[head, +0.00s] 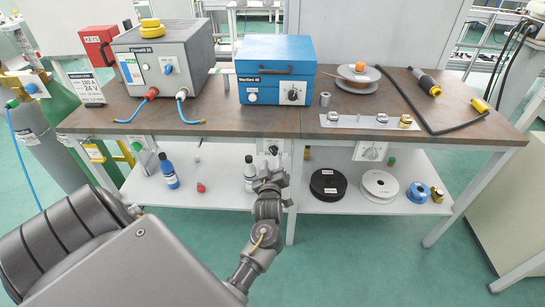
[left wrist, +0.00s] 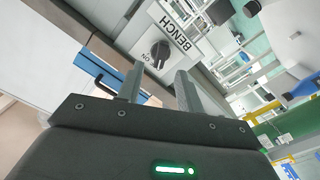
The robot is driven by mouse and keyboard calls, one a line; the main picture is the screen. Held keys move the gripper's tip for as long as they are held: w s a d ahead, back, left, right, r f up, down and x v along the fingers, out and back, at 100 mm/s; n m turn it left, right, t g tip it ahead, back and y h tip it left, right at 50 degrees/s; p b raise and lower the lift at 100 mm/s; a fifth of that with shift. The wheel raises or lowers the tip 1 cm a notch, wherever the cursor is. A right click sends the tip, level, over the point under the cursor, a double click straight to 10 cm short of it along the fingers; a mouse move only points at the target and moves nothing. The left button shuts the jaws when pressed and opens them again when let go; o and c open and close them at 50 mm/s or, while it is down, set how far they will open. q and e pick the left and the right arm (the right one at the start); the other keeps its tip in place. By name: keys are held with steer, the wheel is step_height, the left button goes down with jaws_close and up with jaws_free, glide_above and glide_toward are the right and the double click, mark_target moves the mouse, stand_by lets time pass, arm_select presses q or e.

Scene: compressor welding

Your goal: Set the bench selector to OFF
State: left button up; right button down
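The bench selector (left wrist: 160,50) shows in the left wrist view as a dark knob on a pale plate marked BENCH. The word ON is legible beside the knob; no OFF marking is legible, and I cannot tell exactly where the knob points. My left gripper (left wrist: 158,82) is open, with its two fingers apart and nothing between them. The knob lies beyond the fingertips, apart from them. In the head view my left gripper (head: 270,170) is just below the bench's front edge, and the selector plate behind it is mostly hidden. My right gripper is not in view.
The brown workbench (head: 215,120) holds a grey power unit (head: 165,60), a blue box (head: 275,70) and a wire spool (head: 357,78). Bottles and reels stand on the white lower shelf (head: 215,190).

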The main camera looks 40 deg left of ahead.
arm_select(q)
steer(key=shift+v, duration=2.95)
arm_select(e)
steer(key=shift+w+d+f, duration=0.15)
